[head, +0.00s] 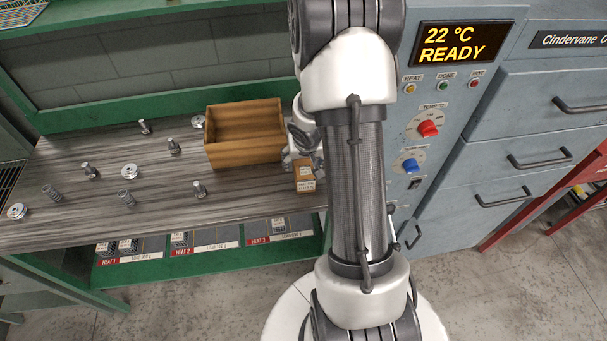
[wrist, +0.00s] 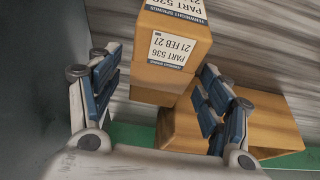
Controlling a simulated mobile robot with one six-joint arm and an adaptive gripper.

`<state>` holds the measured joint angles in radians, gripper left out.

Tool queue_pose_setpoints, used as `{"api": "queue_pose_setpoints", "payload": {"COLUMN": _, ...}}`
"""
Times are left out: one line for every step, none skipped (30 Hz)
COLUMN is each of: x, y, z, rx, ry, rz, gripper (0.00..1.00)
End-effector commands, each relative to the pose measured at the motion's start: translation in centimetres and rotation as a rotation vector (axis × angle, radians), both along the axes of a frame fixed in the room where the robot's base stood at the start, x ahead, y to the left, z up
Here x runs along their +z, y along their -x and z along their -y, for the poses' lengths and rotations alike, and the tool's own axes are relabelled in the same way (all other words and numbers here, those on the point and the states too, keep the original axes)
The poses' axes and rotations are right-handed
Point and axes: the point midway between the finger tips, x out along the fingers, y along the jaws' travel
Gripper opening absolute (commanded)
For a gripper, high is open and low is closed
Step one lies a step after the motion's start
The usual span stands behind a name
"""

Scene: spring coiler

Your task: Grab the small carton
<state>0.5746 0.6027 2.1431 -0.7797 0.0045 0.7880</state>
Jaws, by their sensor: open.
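The small carton (head: 305,178) is a brown box with white printed labels. It stands on the wood-grain bench top, just in front of the open wooden box. In the wrist view the carton (wrist: 171,74) is at the upper middle, its labels upside down. My gripper (wrist: 156,78) is open, with one blue-padded finger on each side of the carton's near part. A gap shows at the left finger; whether the right finger touches I cannot tell. In the head view my gripper (head: 290,158) is partly hidden behind my arm.
The wooden box (head: 243,149) is close behind the carton, and beside my right finger in the wrist view (wrist: 278,122). Several springs, bolts and discs lie on the bench (head: 75,235) to the left. The grey machine (head: 425,130) stands close on the right.

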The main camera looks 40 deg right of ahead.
Motion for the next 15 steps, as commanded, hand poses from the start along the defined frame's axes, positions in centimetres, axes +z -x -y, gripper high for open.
{"api": "queue_pose_setpoints", "payload": {"x": -0.3, "y": -0.1, "z": 0.1, "rx": 0.0, "ry": 0.001, "rz": 0.001, "gripper": 0.72}}
{"api": "queue_pose_setpoints", "payload": {"x": -0.5, "y": -0.1, "z": 0.1, "rx": 0.0, "ry": 0.001, "rz": 0.001, "gripper": 0.72}}
{"api": "queue_pose_setpoints", "payload": {"x": -1.0, "y": -0.2, "z": 0.1, "rx": 0.001, "ry": 0.0, "rz": 0.0, "gripper": 0.72}}
{"api": "queue_pose_setpoints", "payload": {"x": -1.4, "y": -0.2, "z": 0.2, "rx": 0.001, "ry": 0.0, "rz": 0.0, "gripper": 0.72}}
{"api": "queue_pose_setpoints", "payload": {"x": -1.9, "y": -0.3, "z": 0.3, "rx": 0.001, "ry": 0.0, "rz": 0.0, "gripper": 0.72}}
{"api": "queue_pose_setpoints", "payload": {"x": -2.6, "y": -0.4, "z": 0.3, "rx": 0.001, "ry": 0.0, "rz": -0.001, "gripper": 0.72}}
{"api": "queue_pose_setpoints", "payload": {"x": -3.0, "y": -0.5, "z": 0.4, "rx": 0.001, "ry": 0.0, "rz": -0.001, "gripper": 0.72}}
{"api": "queue_pose_setpoints", "payload": {"x": -3.4, "y": -0.6, "z": 0.5, "rx": 0.001, "ry": 0.0, "rz": -0.001, "gripper": 0.72}}
{"api": "queue_pose_setpoints", "payload": {"x": -3.9, "y": -0.8, "z": 0.6, "rx": 0.001, "ry": 0.0, "rz": 0.0, "gripper": 0.72}}
{"api": "queue_pose_setpoints", "payload": {"x": -4.3, "y": -0.9, "z": 0.7, "rx": 0.001, "ry": 0.0, "rz": 0.0, "gripper": 0.72}}
{"api": "queue_pose_setpoints", "payload": {"x": -4.5, "y": -1.0, "z": 0.8, "rx": 0.001, "ry": 0.0, "rz": 0.0, "gripper": 0.72}}
{"api": "queue_pose_setpoints", "payload": {"x": -4.8, "y": -1.1, "z": 0.8, "rx": 0.001, "ry": 0.0, "rz": -0.001, "gripper": 0.72}}
{"api": "queue_pose_setpoints", "payload": {"x": -5.0, "y": -1.2, "z": 0.9, "rx": 0.001, "ry": 0.0, "rz": 0.0, "gripper": 0.72}}
{"api": "queue_pose_setpoints", "payload": {"x": -5.0, "y": -1.3, "z": 0.9, "rx": 0.0, "ry": 0.0, "rz": 0.0, "gripper": 0.72}}
{"api": "queue_pose_setpoints", "payload": {"x": -5.1, "y": -1.3, "z": 1.0, "rx": 0.0, "ry": 0.001, "rz": 0.001, "gripper": 0.72}}
